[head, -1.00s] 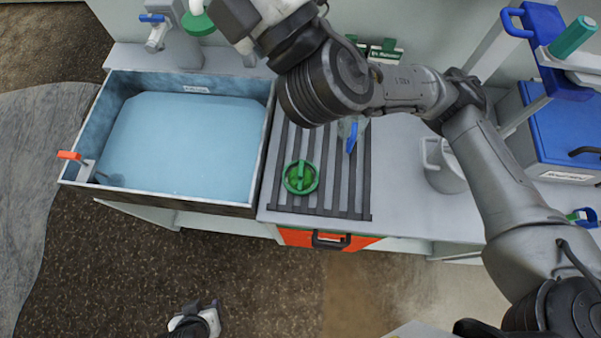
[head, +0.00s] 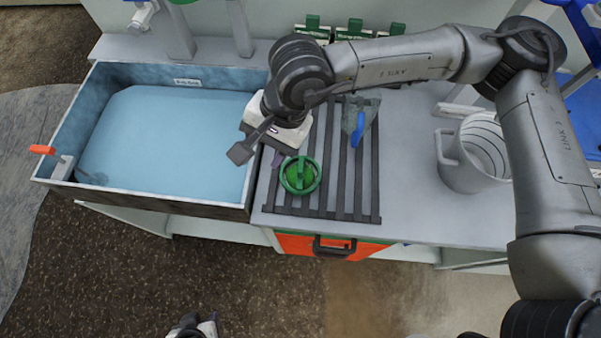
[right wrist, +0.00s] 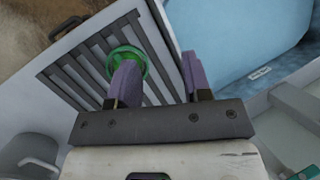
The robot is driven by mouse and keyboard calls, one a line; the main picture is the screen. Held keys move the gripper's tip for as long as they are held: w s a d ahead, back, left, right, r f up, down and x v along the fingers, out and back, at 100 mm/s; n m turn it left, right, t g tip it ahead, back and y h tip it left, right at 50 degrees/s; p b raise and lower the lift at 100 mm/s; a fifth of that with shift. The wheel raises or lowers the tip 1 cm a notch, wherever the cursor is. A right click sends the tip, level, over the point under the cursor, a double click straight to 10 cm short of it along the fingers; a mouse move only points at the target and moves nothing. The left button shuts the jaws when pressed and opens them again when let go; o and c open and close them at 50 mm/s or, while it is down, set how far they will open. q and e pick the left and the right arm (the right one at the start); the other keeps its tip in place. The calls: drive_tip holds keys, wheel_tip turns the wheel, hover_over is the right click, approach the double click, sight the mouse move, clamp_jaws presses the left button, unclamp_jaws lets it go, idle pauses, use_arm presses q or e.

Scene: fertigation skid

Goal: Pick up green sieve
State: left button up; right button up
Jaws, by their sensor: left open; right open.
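The green sieve (head: 300,175) is a round green piece with a raised bar across its top. It rests on the dark slatted rack (head: 345,205) beside the basin. My right gripper (head: 277,158) hangs just up and left of the sieve, open, with nothing between its fingers. In the right wrist view the sieve (right wrist: 140,56) shows partly behind the left purple finger, outside the gap between the fingers (right wrist: 160,65). Whether that finger touches it, I cannot tell. My left gripper (head: 195,328) shows only partly at the bottom edge, over the floor, away from the sieve.
A water-filled basin (head: 150,205) adjoins the rack on the left. A blue-handled item (head: 358,128) lies on the rack behind the sieve. A grey jug (head: 460,165) stands to the right. An orange drawer (head: 295,245) is below. Green-topped packs (head: 355,28) stand behind.

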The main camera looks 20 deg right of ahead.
drive_tip(key=d+f+n+h, duration=0.2)
drive_tip(key=d+n+h, duration=0.1)
drive_tip(key=d+h, duration=0.25)
drive_tip(key=b, duration=0.1)
hover_over(301, 167)
drive_tip(key=shift+y, duration=0.25)
wheel_tip(301, 167, down, 7)
drive_tip(key=shift+a+r, duration=0.1)
drive_tip(key=shift+f+b, duration=0.4)
drive_tip(key=shift+f, duration=0.65)
drive_tip(key=shift+f+b, duration=0.65)
drive_tip(key=shift+f, duration=1.75)
drive_tip(key=shift+c, duration=0.9)
clamp_jaws()
